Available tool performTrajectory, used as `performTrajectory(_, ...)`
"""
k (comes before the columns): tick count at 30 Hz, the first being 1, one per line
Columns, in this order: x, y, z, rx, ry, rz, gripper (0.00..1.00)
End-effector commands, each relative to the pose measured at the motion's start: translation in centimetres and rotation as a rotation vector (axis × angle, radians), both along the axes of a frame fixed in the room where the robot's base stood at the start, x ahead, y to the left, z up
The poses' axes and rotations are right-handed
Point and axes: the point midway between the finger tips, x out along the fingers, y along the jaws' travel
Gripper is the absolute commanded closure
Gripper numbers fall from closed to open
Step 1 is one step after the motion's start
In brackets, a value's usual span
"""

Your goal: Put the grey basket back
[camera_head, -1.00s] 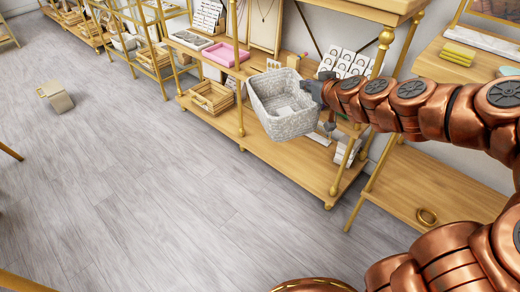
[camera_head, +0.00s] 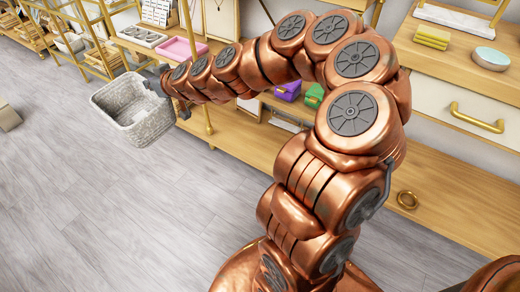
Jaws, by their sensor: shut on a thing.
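The grey basket (camera_head: 134,110) is a woven, light grey, open-topped box. It hangs in the air at the left, in front of the gold-framed wooden shelves, with the grey floor below it. My gripper (camera_head: 168,84) is shut on the basket's right side, at its rim. The fingertips are small in the view and partly hidden by the basket and my arm. The basket looks empty inside and slightly tilted.
Wooden shelves (camera_head: 230,122) on gold posts run along the wall, holding a pink tray (camera_head: 181,49), a purple box (camera_head: 288,91) and a green box (camera_head: 314,96). A drawer unit with a gold handle (camera_head: 477,118) stands at the right. The floor (camera_head: 90,215) at lower left is clear.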

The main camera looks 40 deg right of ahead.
Motion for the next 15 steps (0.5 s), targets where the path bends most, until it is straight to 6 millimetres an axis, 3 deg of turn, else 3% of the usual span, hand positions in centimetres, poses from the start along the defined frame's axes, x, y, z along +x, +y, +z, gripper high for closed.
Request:
performTrajectory(3, 0.7, -1.3, -3.1, 0.005, 0.006, -0.082, 1.00)
performTrajectory(15, 1.6, -6.9, -12.4, 0.014, 0.006, -0.372, 1.00)
